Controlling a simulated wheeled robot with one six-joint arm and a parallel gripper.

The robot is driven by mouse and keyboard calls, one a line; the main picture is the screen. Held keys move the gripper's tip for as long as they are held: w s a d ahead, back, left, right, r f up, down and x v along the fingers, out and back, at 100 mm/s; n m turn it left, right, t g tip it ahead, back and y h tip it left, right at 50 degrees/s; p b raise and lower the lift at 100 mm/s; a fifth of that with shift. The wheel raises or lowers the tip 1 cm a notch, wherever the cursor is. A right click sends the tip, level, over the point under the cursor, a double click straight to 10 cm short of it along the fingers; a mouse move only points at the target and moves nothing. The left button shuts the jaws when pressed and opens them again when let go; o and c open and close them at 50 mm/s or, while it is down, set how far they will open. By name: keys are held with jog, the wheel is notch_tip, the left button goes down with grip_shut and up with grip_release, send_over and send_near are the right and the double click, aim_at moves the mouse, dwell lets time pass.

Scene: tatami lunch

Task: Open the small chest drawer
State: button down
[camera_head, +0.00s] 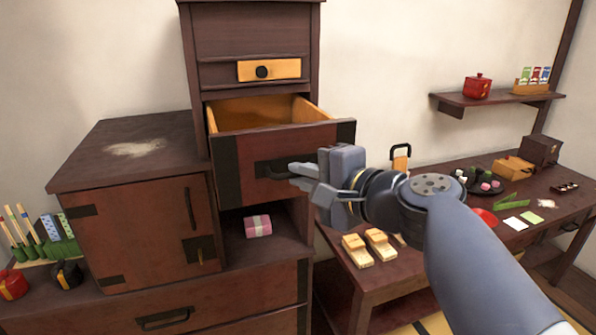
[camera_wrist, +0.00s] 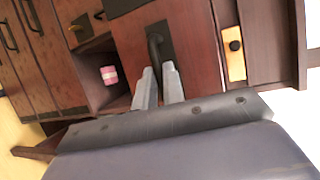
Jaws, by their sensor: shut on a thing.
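The small chest drawer (camera_head: 232,170) is a brown wooden drawer with dark corner plates and a black handle (camera_head: 285,168). It is pulled out, and its pale wooden inside shows empty where visible. My gripper (camera_head: 305,177) is at the drawer's front, shut on the black handle. In the wrist view, my two grey fingertips (camera_wrist: 158,84) meet the lower end of the handle (camera_wrist: 155,45) on its dark plate. The exact contact is partly hidden by the fingers.
A pink-and-white bundle (camera_head: 258,226) lies in the open niche below the drawer. A cabinet (camera_head: 130,243) with a closed door stands at left. A low table (camera_head: 400,283) with wooden sandals (camera_head: 357,251) and dishes is at right. A shelf (camera_head: 500,101) is on the wall.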

jog(key=c, duration=1.5)
grip_release()
